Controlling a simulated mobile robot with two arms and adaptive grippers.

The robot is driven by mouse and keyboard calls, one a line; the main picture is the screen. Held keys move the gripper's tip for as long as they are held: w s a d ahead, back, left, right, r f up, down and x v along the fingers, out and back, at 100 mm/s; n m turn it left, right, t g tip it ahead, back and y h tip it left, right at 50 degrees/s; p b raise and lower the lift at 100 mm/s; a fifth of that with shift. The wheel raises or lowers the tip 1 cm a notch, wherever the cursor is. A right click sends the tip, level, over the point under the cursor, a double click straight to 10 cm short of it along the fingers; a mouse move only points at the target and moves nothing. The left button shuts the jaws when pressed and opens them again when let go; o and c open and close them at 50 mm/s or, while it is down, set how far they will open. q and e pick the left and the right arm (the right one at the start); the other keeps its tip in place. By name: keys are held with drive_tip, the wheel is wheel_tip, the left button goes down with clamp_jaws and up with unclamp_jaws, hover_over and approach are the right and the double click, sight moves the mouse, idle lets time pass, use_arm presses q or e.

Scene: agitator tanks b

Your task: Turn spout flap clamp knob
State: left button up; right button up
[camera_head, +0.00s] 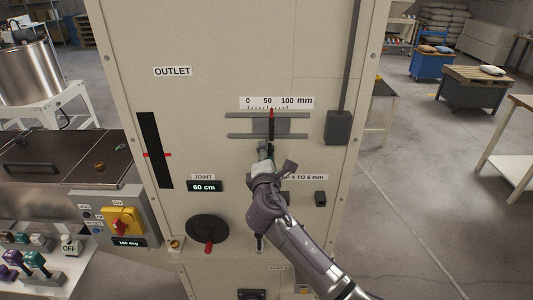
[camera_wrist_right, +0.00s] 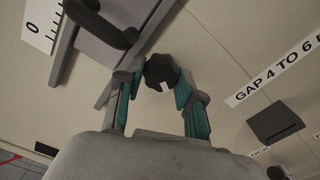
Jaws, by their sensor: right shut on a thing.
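The black lobed clamp knob (camera_wrist_right: 162,71) with a pale mark sits on the beige panel just below the slide rails. My right gripper (camera_wrist_right: 158,82) is shut on this knob, with a teal-lined finger on each side of it. In the head view my right gripper (camera_head: 266,150) reaches up to the panel from the lower right and largely hides the knob. Above it, the grey spout flap plate (camera_head: 288,126) lies between two rails with a dark upright handle (camera_head: 271,129). The red pointer (camera_head: 271,113) stands near 50 on the mm scale. My left gripper is out of view.
A grey box with a conduit (camera_head: 338,128) sticks out to the right of the rails. Below are a black handwheel (camera_head: 207,229), a "60 cm" display (camera_head: 204,187) and a small black block (camera_head: 320,198). A control box with a red-yellow switch (camera_head: 123,221) stands at left.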

drive_tip(key=shift+f, duration=0.15)
drive_tip(key=o, duration=1.2)
drive_tip(key=shift+c, duration=0.2)
drive_tip(key=s, duration=1.2)
